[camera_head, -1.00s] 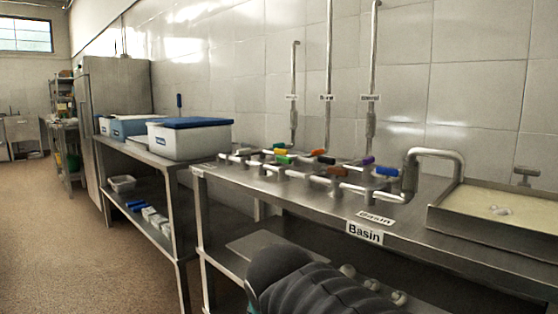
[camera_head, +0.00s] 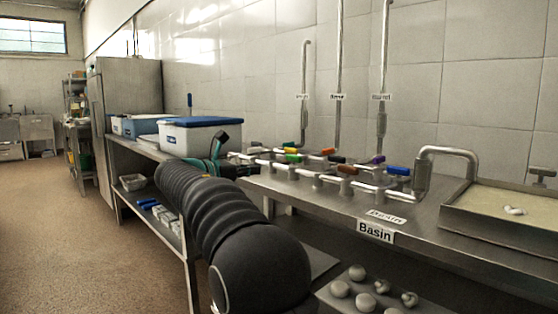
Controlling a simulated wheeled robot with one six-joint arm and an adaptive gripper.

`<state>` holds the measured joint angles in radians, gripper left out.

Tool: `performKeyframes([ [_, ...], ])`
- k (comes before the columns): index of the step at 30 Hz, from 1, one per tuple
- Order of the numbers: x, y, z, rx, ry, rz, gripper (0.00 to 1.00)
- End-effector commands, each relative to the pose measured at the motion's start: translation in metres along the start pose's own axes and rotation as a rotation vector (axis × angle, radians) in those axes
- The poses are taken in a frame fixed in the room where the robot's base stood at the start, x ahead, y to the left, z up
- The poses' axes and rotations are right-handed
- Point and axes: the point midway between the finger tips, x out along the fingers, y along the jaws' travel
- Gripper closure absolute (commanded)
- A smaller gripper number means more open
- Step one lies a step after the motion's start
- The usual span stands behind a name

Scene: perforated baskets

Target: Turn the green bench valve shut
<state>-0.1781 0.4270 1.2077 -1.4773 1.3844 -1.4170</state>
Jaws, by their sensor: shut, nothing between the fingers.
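Two green valve handles show in the head view, on the pipework along the bench (camera_head: 315,200): a back one (camera_head: 290,144) and a front one (camera_head: 293,158). I cannot tell which is the bench valve, nor how far either is turned. My gripper (camera_head: 232,165), dark with teal parts, is shut and empty at the bench's left end, left of both green handles and apart from them. My arm covers the bench's left corner and part of the pipework there.
Orange (camera_head: 328,151), brown (camera_head: 347,169), purple (camera_head: 377,159) and blue (camera_head: 398,171) handles stand close by on the same pipes. A bent pipe (camera_head: 448,151) and a basin (camera_head: 500,215) are at right. A blue-lidded box (camera_head: 200,136) stands on the left table.

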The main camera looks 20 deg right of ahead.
Motion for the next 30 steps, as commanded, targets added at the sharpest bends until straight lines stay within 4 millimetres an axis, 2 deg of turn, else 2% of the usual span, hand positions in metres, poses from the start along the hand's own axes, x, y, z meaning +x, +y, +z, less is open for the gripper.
performKeyframes([
  [1,0.000,0.010,0.000,-0.035,-0.033,-0.003,1.00],
  [4,-0.001,0.021,0.003,-0.083,-0.080,-0.007,1.00],
  [11,0.011,0.026,0.007,-0.109,-0.107,-0.013,1.00],
  [24,0.089,0.025,0.015,-0.109,-0.105,-0.013,1.00],
  [30,0.119,0.025,0.018,-0.107,-0.105,-0.012,1.00],
])
